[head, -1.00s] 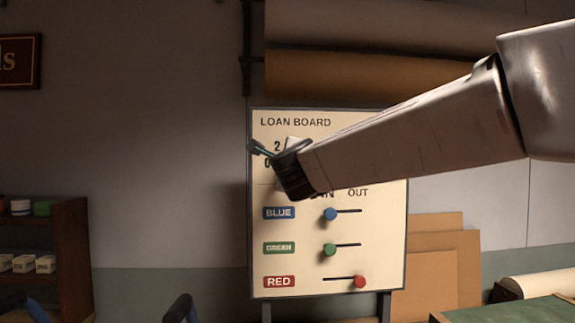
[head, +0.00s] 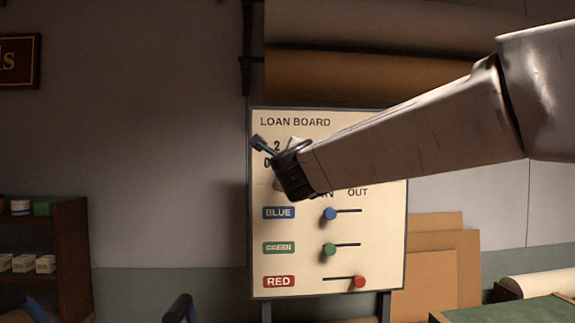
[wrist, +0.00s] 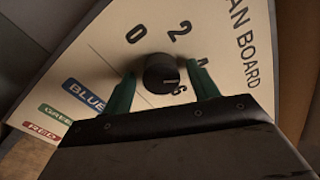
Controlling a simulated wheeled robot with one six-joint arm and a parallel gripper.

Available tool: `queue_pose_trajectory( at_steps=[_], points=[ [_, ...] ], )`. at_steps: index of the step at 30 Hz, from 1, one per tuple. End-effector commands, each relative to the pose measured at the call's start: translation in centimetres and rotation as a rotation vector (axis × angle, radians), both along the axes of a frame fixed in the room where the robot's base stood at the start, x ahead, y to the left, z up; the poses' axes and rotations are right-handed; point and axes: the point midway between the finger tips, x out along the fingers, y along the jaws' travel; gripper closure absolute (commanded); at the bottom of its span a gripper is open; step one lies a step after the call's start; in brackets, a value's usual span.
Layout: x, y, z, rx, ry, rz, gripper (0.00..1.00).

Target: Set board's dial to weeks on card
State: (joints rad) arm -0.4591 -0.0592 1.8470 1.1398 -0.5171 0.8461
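The loan board (head: 393,275) stands upright against the wall. The dial (wrist: 160,73) is a round black knob with a small pale mark, in the middle of the wrist view. The numbers 0, 2, 4 and 6 curve around it. The mark appears to lie on the side of the 6. My gripper (wrist: 160,71) is open, with one green finger on each side of the knob and a narrow gap on both sides. In the head view my arm hides the dial and part of the numbers. I cannot see a card showing weeks.
Below the dial are the blue slider (head: 330,214), green slider (head: 330,249) and red slider (head: 359,281). Blue and green are left, red is right. A shelf (head: 70,250) stands at the left. A green-topped table (head: 520,311) is at the lower right.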

Motion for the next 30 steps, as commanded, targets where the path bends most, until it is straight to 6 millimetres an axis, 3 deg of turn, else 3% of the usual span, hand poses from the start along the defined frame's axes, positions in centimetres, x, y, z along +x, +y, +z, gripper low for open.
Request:
queue_pose_trajectory(
  at_steps=[8, 21, 30],
  points=[
    [-0.4, 0.1, 0.1, 0.0, -0.002, 0.002, 0.41],
    [-6.9, 0.1, 0.0, 0.001, -0.002, 0.002, 0.41],
    [-7.8, 0.0, -0.1, -0.001, -0.001, 0.0, 0.41]
  ],
)
